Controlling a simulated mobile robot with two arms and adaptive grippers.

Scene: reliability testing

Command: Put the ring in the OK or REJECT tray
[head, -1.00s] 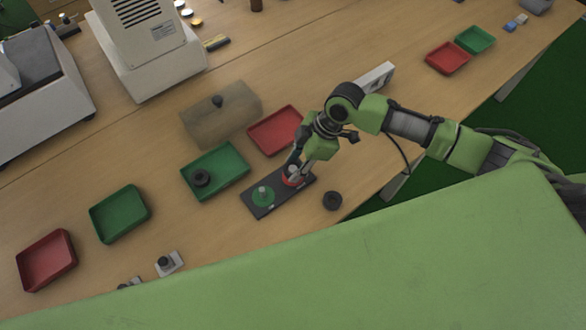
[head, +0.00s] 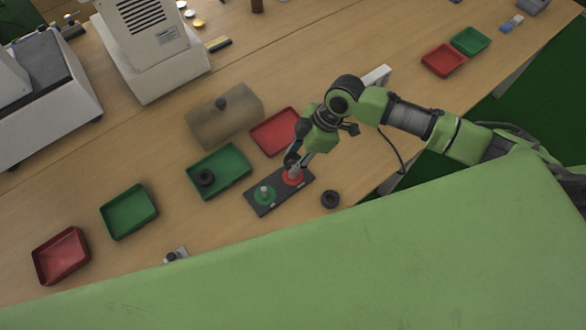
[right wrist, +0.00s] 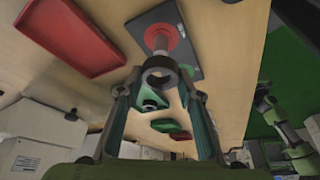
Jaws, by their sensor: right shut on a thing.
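My right gripper (right wrist: 160,90) is shut on a dark grey ring (right wrist: 160,76), held between its fingertips in the right wrist view. In the head view the right gripper (head: 291,162) is over the red end of a dark gauge plate (head: 273,196). The plate bears a green disc (head: 264,195) and a red disc (head: 294,178), each with a grey pin. The held ring is close to the red disc's pin; I cannot tell whether it touches. A green tray (head: 236,182) holds a black ring (head: 205,177). A red tray (head: 270,147) stands beside it.
Another black ring (head: 330,199) lies right of the plate. A green tray (head: 128,212) and red tray (head: 60,257) stand at left; another red (head: 444,60) and green tray (head: 470,40) stand far right.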

